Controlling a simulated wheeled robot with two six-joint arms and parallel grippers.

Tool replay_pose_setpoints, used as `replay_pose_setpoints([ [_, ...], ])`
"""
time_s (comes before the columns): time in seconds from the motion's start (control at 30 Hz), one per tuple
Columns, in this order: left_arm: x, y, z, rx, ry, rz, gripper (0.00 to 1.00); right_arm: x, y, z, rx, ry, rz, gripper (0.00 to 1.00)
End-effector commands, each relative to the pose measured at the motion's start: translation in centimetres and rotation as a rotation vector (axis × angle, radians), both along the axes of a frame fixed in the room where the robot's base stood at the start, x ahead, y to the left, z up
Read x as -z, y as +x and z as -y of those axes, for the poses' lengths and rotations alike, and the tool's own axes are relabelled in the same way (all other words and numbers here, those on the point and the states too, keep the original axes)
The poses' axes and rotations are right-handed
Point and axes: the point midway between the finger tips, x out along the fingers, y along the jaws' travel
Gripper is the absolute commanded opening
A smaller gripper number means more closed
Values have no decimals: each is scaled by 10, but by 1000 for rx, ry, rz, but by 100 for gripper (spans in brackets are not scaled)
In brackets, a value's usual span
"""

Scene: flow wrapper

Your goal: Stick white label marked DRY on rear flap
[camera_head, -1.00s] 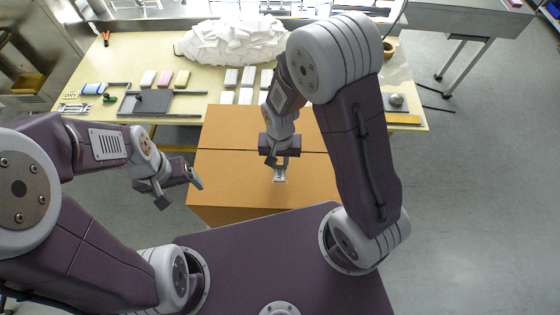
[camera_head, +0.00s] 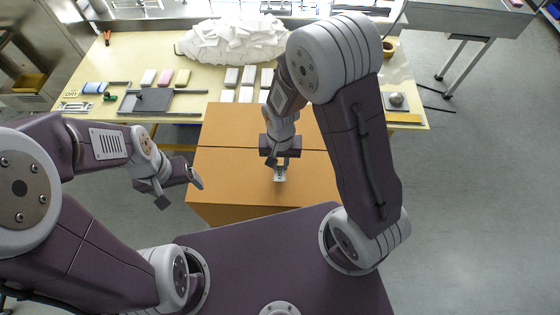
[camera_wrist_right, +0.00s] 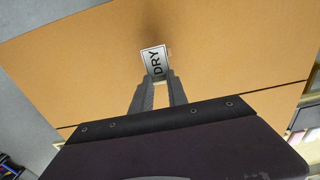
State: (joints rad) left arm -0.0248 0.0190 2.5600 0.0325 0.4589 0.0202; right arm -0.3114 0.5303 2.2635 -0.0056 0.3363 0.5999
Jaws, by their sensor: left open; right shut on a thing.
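A white label marked DRY (camera_wrist_right: 154,59) is held at the fingertips of my right gripper (camera_wrist_right: 157,82). In the head view the label (camera_head: 280,175) is over the cardboard box (camera_head: 230,180), on the robot's side of the dark seam across its top. A shadow falls on the cardboard beside the label. I cannot tell whether the label touches the flap. My right gripper (camera_head: 278,164) is shut on the label and points down. My left gripper (camera_head: 180,190) is open and empty, beside the box's left edge.
Behind the box is a pale table (camera_head: 160,60) with a heap of white packets (camera_head: 235,40), a dark tray (camera_head: 165,102) and several small blocks. A metal ball (camera_head: 396,99) sits at the table's right. Open floor (camera_head: 470,200) lies to the right.

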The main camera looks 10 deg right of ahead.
Motion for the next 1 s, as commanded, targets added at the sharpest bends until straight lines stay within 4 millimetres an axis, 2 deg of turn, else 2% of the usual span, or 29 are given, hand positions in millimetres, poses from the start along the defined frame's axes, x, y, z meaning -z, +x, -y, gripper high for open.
replay_pose_setpoints([
  [0.6, -1, 0, 0, 0, 0, 0, 80, 2, 2, 0, 0, 0, 0, 0],
  [1.0, 10, 0, 0, 0, 0, 0, 80, 16, 2, 0, 0, 0, 0, 0],
])
